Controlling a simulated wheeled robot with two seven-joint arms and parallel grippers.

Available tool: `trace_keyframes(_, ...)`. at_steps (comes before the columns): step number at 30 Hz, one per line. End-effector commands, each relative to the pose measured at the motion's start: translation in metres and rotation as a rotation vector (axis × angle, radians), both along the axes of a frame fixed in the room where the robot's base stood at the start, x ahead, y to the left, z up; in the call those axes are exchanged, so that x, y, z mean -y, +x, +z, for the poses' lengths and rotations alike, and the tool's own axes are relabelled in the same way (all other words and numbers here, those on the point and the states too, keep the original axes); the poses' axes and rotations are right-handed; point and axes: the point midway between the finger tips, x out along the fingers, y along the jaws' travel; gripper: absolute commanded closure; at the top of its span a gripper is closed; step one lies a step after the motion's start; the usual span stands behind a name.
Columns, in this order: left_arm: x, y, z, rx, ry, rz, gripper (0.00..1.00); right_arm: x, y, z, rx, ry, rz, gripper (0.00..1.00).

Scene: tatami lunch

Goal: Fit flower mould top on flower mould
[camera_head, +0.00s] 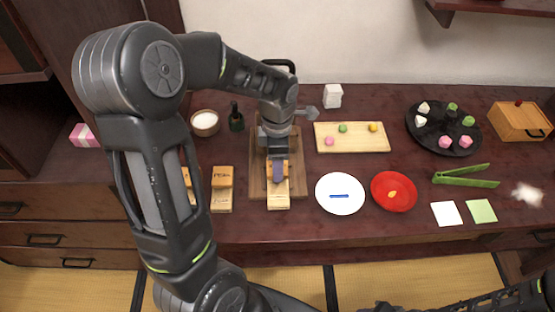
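My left gripper (278,172) points down over the wooden board (293,150). One dark finger lies across the near side of an orange-brown wooden block, which I take for the flower mould top (264,171); it shows on both sides of the finger, and the gripper appears shut on it. The far finger is hidden. A pale wooden mould, likely the flower mould (278,200), lies directly below it in the picture, at the board's front edge. I cannot tell whether the two touch. Its pattern is too small to read. My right gripper is not clearly visible; only parts of my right arm show at bottom right.
Another orange block (222,176) and pale mould (221,204) lie left of the board, with a further pair partly behind my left arm. A white plate (340,207) and red plate (406,191) stand to the right. A tray (352,149) with small sweets lies behind.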

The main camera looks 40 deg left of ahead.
Motion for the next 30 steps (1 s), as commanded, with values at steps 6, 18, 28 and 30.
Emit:
trace_keyframes(6,0.0001,0.0001,-0.0005,0.0,0.0,0.0,0.82,-0.0001,0.0,-0.0002,0.0,0.0,0.0,0.64)
trace_keyframes(18,0.0,0.0001,-0.0014,0.001,0.001,0.0,0.82,0.0,0.0,-0.0011,0.0,0.0,0.0,0.64)
trace_keyframes(28,0.0002,0.0001,-0.0073,0.001,0.001,-0.001,0.82,-0.0001,0.0,-0.006,0.0,0.0,0.0,0.64)
trace_keyframes(30,0.0001,0.0002,-0.0086,0.001,0.001,-0.001,0.82,0.0,0.0,-0.007,0.0,0.0,0.0,0.64)
